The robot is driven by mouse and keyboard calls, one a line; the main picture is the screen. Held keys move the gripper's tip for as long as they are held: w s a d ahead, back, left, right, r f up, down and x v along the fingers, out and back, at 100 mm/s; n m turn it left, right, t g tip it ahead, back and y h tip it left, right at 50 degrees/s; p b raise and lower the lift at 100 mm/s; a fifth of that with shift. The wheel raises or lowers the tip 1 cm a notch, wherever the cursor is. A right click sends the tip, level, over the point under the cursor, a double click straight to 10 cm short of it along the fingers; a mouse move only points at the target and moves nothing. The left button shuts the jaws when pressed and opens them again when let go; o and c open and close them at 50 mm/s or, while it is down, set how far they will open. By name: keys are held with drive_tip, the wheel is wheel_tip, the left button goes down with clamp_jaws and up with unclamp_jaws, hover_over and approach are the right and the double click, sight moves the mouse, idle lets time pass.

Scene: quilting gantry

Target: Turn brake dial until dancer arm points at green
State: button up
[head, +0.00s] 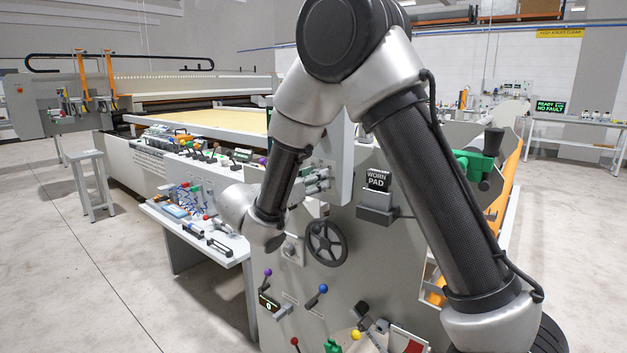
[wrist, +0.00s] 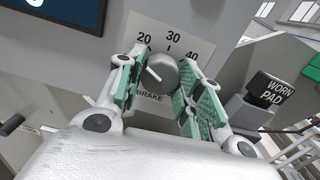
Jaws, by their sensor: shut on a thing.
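The grey round brake dial (wrist: 165,71) sits on a white scale plate (wrist: 148,32) marked 20, 30 and 40, with BRAKE printed below. A pale pointer mark shows at the dial's left side. My gripper (wrist: 160,76) has its green-padded fingers on either side of the dial and is shut on it. In the head view my own arm covers the dial. I cannot make out the dancer arm or its green mark in either view.
A black WORN PAD block (head: 377,181) sits on a holder right of the dial; it also shows in the wrist view (wrist: 271,89). A black handwheel (head: 327,243) and several coloured-knob levers are on the panel below. A cluttered side table (head: 212,240) stands left.

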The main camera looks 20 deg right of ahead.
drive_tip(key=m, duration=0.5)
idle(0.6)
drive_tip(key=o, duration=1)
drive_tip(key=shift+o, duration=0.2)
drive_tip(key=shift+a, duration=0.1)
drive_tip(key=v, duration=1.2)
